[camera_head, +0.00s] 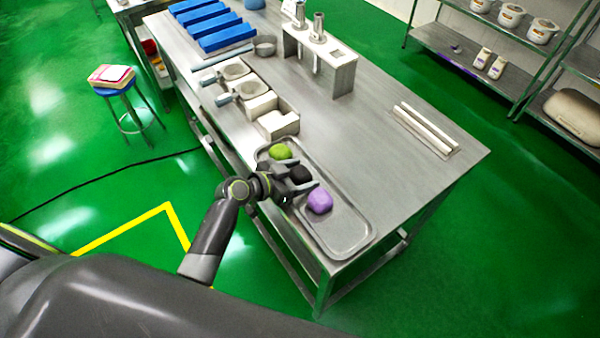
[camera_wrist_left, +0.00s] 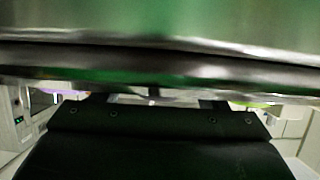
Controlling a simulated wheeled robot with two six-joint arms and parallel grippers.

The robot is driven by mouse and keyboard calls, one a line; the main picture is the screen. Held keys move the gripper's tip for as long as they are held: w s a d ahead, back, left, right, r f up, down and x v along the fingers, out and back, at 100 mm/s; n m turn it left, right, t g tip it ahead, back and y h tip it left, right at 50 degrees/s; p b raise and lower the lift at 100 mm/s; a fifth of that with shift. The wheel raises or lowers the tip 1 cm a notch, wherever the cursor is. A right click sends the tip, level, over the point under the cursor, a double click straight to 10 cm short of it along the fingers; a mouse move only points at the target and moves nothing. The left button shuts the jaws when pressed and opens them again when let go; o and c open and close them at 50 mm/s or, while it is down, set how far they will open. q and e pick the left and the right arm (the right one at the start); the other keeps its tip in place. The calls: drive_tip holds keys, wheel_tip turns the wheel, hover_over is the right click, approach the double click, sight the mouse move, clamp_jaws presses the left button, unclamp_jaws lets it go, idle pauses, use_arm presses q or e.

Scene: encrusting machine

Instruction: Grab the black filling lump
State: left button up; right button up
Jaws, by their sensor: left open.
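The black filling lump (camera_head: 299,173) lies on the metal tray (camera_head: 345,236), between a green lump (camera_head: 280,152) and a purple lump (camera_head: 319,201). My left gripper (camera_head: 303,181) is open at the black lump, with its fingers reaching over the tray and partly covering the lump. I cannot tell whether the fingers touch it. In the left wrist view the tray's rim crosses the picture close up; slivers of purple (camera_wrist_left: 68,94) and green (camera_wrist_left: 250,104) show at either side. The black lump is not clear there. My right gripper is not in view.
The tray lies at the near end of the steel table (camera_head: 400,185). White block moulds (camera_head: 278,124) stand just behind it. A white stand (camera_head: 322,60) and blue blocks (camera_head: 215,28) are farther back. White bars (camera_head: 427,130) lie at the right.

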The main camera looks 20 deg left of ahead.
use_arm(q)
drive_tip(key=shift+c, duration=0.5)
drive_tip(key=c, duration=0.7)
drive_tip(key=shift+r, duration=0.1)
